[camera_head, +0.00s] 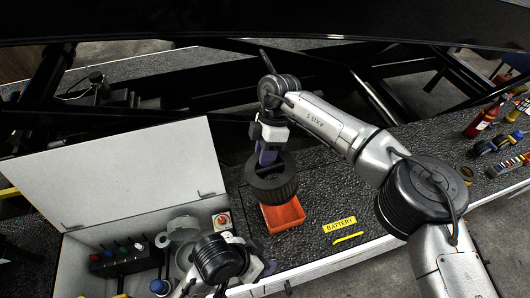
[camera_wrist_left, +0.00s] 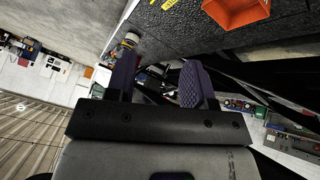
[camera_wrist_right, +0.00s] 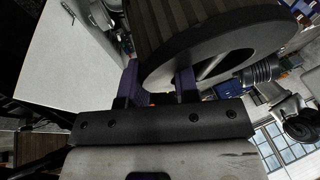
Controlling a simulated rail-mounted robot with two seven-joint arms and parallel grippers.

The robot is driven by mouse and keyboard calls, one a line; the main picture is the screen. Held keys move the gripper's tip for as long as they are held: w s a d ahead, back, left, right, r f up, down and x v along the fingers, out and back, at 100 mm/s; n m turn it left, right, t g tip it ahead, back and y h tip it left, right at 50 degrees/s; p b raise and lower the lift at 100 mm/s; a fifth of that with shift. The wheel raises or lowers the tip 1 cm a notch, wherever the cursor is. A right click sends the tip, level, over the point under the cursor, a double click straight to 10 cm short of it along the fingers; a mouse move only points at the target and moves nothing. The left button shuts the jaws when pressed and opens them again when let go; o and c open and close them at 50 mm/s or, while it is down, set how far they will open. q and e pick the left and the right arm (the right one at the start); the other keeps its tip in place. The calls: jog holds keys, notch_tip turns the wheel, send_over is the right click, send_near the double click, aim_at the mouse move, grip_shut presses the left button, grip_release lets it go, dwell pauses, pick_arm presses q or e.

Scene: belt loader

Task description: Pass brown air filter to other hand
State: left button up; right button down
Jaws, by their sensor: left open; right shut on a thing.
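The brown air filter (camera_head: 271,180) is a dark, ribbed round cylinder, held above the orange tray in the head view. My right gripper (camera_head: 268,152) is above it and shut on its rim. In the right wrist view the filter (camera_wrist_right: 205,45) fills the upper middle, with the right gripper's fingers (camera_wrist_right: 160,88) at its near edge. My left gripper (camera_head: 262,268) is low in the head view, beside the white box and apart from the filter. In the left wrist view the left gripper (camera_wrist_left: 158,85) is open and empty between its purple pads.
The orange tray (camera_head: 283,217) sits on the dark worktop below the filter. A white box with a raised lid (camera_head: 120,175) stands at left with several items inside. A yellow BATTERY label (camera_head: 340,225) lies right of the tray. Bottles and tools, including a red bottle (camera_head: 484,119), are far right.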

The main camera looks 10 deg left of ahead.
pick_arm(q)
jog(key=s+a+f+n+y, duration=0.2)
jog(key=s+a+f+y, duration=0.1)
jog(key=s+a, duration=0.4)
jog(key=s+a+f+n+y, duration=0.3)
jog(key=s+a, duration=0.4)
jog(key=a, duration=0.3)
jog(key=shift+s+a+f+n, duration=0.15)
jog(key=shift+a+f+n, duration=0.15)
jog(key=shift+f, duration=0.55)
